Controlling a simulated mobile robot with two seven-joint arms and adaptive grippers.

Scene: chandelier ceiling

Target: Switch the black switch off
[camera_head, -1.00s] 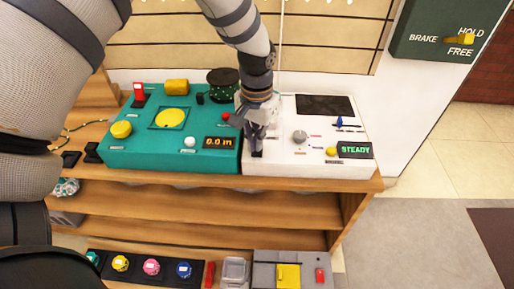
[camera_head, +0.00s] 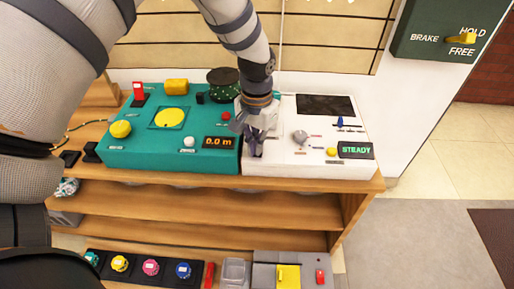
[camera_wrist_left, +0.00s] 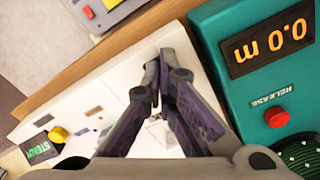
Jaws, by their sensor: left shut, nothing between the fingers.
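My left gripper (camera_head: 256,150) is shut and empty. Its fingertips are low over the front left part of the white panel (camera_head: 290,165), close to the seam with the teal panel. In the left wrist view the closed fingers (camera_wrist_left: 160,72) point toward the white panel's front edge. I cannot make out a black switch on the white panel; the fingers cover the spot where a dark piece showed. A small black block (camera_head: 200,98) stands on the back of the teal panel (camera_head: 135,150). My right gripper is not in view.
The teal panel holds a red release button (camera_wrist_left: 277,117), a yellow knob (camera_head: 121,129) and a "0.0 m" display (camera_head: 218,143). The white panel has a grey knob (camera_head: 300,137), a blue lever (camera_head: 340,123) and a "STEADY" display (camera_head: 356,150). Lower shelves hold more controls.

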